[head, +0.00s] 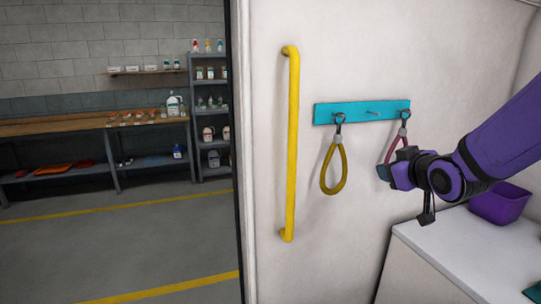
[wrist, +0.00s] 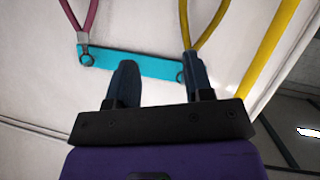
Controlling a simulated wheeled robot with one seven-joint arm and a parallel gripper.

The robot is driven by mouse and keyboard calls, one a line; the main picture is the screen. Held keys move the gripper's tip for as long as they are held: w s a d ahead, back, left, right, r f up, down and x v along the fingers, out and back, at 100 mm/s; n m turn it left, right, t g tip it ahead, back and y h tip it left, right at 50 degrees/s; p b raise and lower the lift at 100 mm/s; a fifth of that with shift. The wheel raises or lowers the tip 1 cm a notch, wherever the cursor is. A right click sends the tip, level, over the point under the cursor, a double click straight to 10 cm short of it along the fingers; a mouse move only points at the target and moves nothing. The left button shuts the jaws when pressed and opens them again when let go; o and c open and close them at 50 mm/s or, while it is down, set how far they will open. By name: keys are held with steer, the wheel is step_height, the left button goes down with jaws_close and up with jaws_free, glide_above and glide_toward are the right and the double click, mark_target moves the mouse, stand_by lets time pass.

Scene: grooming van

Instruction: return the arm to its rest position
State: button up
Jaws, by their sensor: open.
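My purple arm reaches in from the right in the head view. My gripper (head: 384,173) is in front of the white van wall, just below the right end of a teal hook rail (head: 355,111). The wrist view shows my gripper (wrist: 156,60) with its two dark fingers apart and nothing between them. A mustard loop (head: 333,168) hangs from the rail's left hook. A dark pink loop (head: 394,147) hangs from the right hook, partly hidden behind my gripper. In the wrist view one finger overlaps the mustard loop (wrist: 211,39); I cannot tell whether they touch.
A yellow grab bar (head: 292,140) stands upright left of the loops. A white counter (head: 450,245) with a purple bin (head: 499,205) lies below my arm. Beyond the doorway, a workbench (head: 85,126) and shelving (head: 209,120) stand behind open floor.

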steer(key=s+r+m+g, duration=0.1)
steer(key=s+g, duration=0.2)
steer(key=s, duration=0.5)
steer(key=s+d+r+m+g+h, duration=0.1)
steer(key=s+r+m+g, duration=0.1)
steer(key=s, duration=0.7)
steer(key=s+r+m+g, duration=0.1)
steer(key=s+m+g, duration=0.1)
steer(key=s, duration=0.7)
steer(key=shift+s+d+r+g+h, duration=0.2)
steer(key=shift+d+r+g+h, duration=0.15)
steer(key=shift+g, duration=0.45)
steer(key=shift+c, duration=0.4)
